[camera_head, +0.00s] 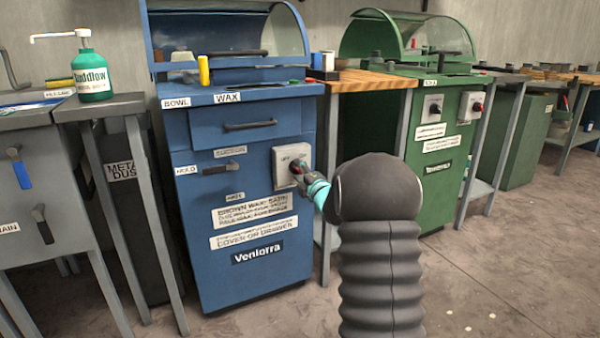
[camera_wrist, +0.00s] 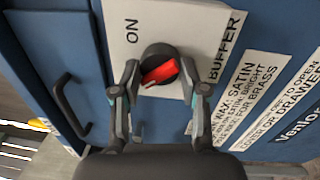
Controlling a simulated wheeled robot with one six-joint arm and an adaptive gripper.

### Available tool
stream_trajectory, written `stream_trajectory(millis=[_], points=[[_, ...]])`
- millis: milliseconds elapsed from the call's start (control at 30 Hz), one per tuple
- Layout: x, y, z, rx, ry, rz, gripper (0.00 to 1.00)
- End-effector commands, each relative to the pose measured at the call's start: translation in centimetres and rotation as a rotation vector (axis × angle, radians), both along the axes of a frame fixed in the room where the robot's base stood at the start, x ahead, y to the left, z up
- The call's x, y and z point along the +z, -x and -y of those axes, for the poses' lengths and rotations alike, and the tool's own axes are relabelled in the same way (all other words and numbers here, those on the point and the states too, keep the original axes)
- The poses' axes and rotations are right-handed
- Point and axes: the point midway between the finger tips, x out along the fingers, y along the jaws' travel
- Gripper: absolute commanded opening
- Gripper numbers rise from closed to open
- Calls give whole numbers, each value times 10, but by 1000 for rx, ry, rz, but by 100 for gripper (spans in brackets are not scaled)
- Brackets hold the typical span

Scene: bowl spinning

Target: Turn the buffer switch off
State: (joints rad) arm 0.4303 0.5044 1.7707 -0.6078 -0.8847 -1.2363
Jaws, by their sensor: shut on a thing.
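The buffer switch (camera_wrist: 153,84) is a round black knob with a red grip bar on a pale plate (camera_wrist: 176,28) lettered ON and BUFFER. The bar lies at a slant in the wrist view. The plate (camera_head: 287,158) is on the front of a blue cabinet (camera_head: 245,190) in the head view. My gripper (camera_wrist: 160,76) has one finger on each side of the knob and is shut on it. In the head view my gripper (camera_head: 306,176) is at the plate and covers most of the knob.
The blue cabinet has a drawer handle (camera_head: 250,125) and a small handle (camera_head: 224,166) left of the switch plate. A wooden-topped bench (camera_head: 372,80) and a green machine (camera_head: 435,150) with its own switches stand right. A soap bottle (camera_head: 92,75) stands left. Open floor is at right front.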

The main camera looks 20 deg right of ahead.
Motion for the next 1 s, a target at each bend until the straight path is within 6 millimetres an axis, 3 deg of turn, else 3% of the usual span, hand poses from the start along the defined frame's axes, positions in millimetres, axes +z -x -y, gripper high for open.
stream_trajectory(millis=[767,800,867,1000], points=[[-2,0,1,0,96,1,9],[-2,0,1,0,96,1,54],[-2,0,1,0,95,1,68],[-1,0,1,-1,95,2,68]])
